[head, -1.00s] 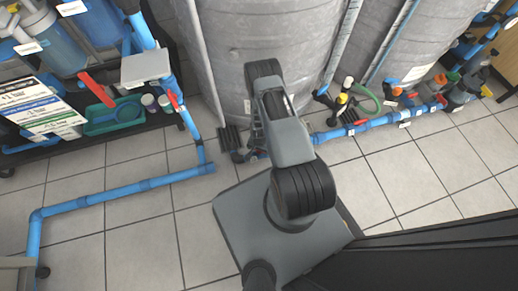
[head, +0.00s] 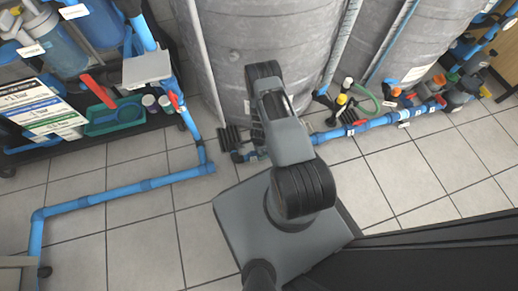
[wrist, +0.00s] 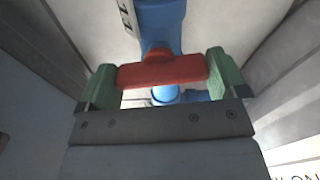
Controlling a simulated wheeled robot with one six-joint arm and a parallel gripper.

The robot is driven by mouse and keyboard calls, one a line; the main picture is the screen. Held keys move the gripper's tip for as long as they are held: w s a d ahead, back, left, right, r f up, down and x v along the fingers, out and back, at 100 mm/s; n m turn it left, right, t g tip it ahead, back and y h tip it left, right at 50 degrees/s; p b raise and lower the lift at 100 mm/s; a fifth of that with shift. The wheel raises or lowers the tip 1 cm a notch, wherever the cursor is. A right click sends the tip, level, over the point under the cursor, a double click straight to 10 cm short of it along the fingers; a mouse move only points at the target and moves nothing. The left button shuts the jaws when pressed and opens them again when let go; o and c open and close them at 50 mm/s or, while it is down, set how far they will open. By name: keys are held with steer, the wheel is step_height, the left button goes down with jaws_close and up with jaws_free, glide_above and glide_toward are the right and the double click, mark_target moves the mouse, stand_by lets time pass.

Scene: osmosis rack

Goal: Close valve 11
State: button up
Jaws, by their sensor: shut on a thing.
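A red valve handle (wrist: 162,70) is in the middle of the wrist view, in front of a blue pipe (wrist: 161,22). The handle lies crosswise to the pipe in this view. My gripper (wrist: 162,76) has its two green fingers at the two ends of the handle and is shut on it. A white tag with dark marks (wrist: 130,16) is beside the pipe at the top; I cannot read its number for sure. In the head view my arm hides the gripper and this handle.
Large grey tanks (head: 270,40) stand behind my arm. A blue floor pipe (head: 125,190) runs along the left, and another pipe with fittings (head: 385,119) runs along the right. A black shelf with a green tray (head: 112,117) is at the left. Tiled floor between is clear.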

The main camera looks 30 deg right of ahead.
steer(key=shift+m, duration=0.6)
steer(key=o, duration=0.6)
steer(key=shift+a, duration=0.1)
step_height(320, 180, up, 14)
steer(key=p, duration=1.1)
steer(key=shift+p, duration=0.3)
steer(key=shift+f, duration=0.1)
